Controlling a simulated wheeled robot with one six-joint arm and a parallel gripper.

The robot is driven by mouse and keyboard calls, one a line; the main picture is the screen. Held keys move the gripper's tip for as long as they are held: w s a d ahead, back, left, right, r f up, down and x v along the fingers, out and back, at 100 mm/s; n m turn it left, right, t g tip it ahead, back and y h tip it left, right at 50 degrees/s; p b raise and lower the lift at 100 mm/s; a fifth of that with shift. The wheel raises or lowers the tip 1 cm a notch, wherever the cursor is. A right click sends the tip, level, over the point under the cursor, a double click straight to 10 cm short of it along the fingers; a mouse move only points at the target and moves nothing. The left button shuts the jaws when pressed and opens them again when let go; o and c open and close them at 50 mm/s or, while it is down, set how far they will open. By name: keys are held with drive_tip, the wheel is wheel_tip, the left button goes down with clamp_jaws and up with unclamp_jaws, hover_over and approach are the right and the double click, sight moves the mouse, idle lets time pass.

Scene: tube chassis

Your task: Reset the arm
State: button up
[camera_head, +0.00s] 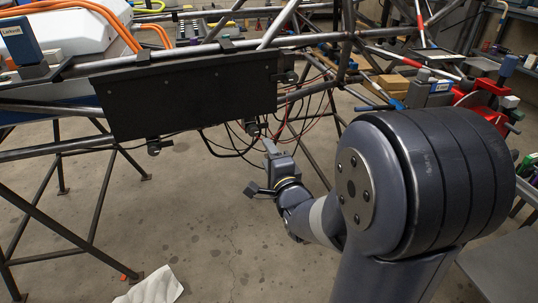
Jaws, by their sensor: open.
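My arm reaches in from the lower right of the head view, its large dark joint filling the right side. My gripper (260,168) is at the arm's far end, near the middle of the picture. It is open, and I see nothing between its fingers. It hangs in front of and below the black panel (190,95) on the tube chassis (60,150). Thin loose wires (300,110) hang from the chassis close behind the gripper; I cannot tell whether they touch it.
Orange cables (108,18) run over the chassis at the upper left. A red and grey tool (485,97) and cardboard boxes (388,84) are at the right. White paper (152,287) lies on the floor at the lower left. The concrete floor left of my arm is mostly clear.

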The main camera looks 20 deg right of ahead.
sight(255, 132)
idle(0.4)
drive_tip(key=w+b, duration=0.1)
drive_tip(key=w, duration=0.2)
drive_tip(key=w+b, duration=0.1)
drive_tip(key=w, duration=0.6)
drive_tip(key=shift+w+a+b, duration=0.35)
drive_tip(key=shift+w+b, duration=0.05)
drive_tip(key=shift+s, duration=0.1)
